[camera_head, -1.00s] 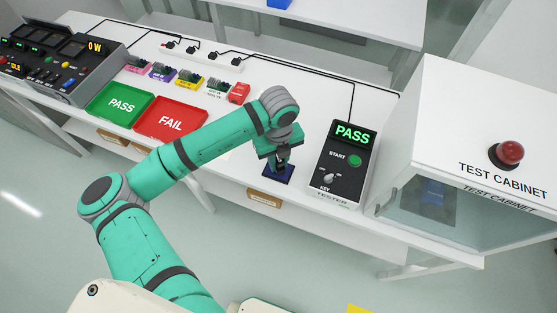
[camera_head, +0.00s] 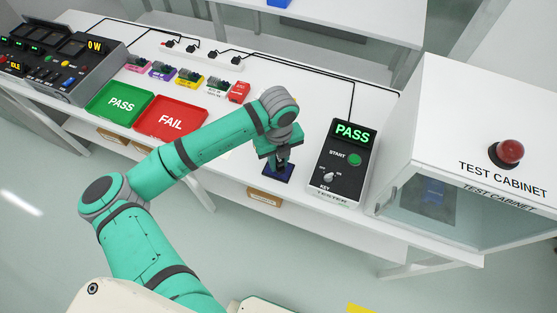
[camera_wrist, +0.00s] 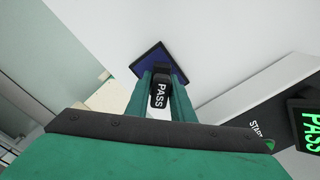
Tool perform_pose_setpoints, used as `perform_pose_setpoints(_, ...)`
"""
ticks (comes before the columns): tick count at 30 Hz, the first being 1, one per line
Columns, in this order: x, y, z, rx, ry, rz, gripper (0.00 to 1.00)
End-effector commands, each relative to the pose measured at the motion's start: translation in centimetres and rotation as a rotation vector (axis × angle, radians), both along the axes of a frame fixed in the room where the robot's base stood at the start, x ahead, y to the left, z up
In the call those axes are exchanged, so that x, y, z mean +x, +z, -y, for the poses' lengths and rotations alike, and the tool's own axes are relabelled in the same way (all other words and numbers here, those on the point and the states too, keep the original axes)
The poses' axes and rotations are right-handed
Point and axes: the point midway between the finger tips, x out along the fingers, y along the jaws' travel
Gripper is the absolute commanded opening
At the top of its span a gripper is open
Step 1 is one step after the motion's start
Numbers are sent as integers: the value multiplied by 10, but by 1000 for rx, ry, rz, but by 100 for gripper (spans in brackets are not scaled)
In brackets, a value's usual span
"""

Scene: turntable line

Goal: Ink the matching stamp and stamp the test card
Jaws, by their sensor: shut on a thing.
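My gripper (camera_head: 279,160) is shut on a black stamp marked PASS (camera_wrist: 159,93), which shows between the fingers in the wrist view. The stamp is over the dark blue ink pad (camera_head: 277,172) near the table's front edge. The pad also shows behind the fingers in the wrist view (camera_wrist: 150,62). I cannot tell whether the stamp's face touches the pad. The tester (camera_head: 341,165) to the right shows PASS in green on its screen (camera_head: 352,132).
A green PASS tray (camera_head: 121,124) and a red FAIL tray (camera_head: 197,126) lie to the left. Several coloured holders with boards stand behind them. The test cabinet (camera_head: 440,110) with a red lamp (camera_head: 507,153) stands at the right.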

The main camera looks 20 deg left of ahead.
Motion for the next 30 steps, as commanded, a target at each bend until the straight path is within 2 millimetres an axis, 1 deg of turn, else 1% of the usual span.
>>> perform_pose_setpoints(16, 0, -6, 0, -1, 0, 1, 7)
perform_pose_setpoints(30, 0, -6, 0, 0, 0, 0, 7)
